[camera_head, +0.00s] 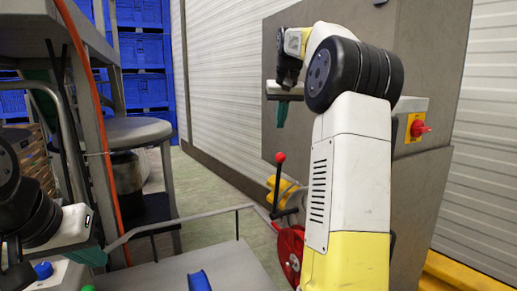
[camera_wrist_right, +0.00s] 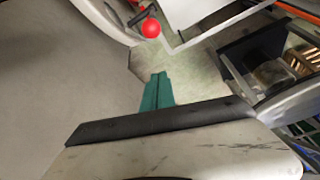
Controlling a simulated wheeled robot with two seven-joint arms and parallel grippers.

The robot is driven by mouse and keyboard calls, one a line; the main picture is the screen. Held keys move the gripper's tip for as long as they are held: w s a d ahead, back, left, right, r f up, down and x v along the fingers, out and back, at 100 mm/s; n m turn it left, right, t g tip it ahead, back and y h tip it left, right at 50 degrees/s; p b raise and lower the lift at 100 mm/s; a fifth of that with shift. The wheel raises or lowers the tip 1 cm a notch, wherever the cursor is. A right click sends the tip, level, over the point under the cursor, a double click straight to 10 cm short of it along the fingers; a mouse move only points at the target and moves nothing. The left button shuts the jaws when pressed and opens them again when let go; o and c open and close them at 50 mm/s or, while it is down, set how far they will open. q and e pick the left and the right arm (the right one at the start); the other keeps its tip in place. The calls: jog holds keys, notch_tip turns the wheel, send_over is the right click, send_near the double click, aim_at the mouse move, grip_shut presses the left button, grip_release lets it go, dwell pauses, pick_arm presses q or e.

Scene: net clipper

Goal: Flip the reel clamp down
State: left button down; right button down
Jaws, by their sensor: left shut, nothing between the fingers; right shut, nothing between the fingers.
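The reel clamp shows as a dark lever with a red ball knob (camera_head: 280,158). It stands upright, leaning slightly, beside a yellow part (camera_head: 287,193) and above a red reel (camera_head: 290,250). My forearm partly hides the reel and the clamp's base. The red knob also shows at the top of the right wrist view (camera_wrist_right: 151,28). My right gripper (camera_head: 281,115) is above the knob and apart from it, fingers pointing down. Its green fingers (camera_wrist_right: 157,92) are together and empty. My left gripper (camera_head: 92,257) is low at the left, shut and empty, far from the clamp.
A grey cabinet (camera_head: 410,60) with a red switch (camera_head: 421,128) stands behind my right arm. A metal rail (camera_head: 190,215) runs left of the clamp. A round stool-like top (camera_head: 135,131) and blue crates (camera_head: 142,50) are at the left.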

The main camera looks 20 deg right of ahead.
notch_tip(320, 180, down, 9)
jog(key=shift+f, duration=0.2)
dwell(0.6)
jog(key=shift+s+a, duration=0.1)
jog(key=shift+s, duration=0.05)
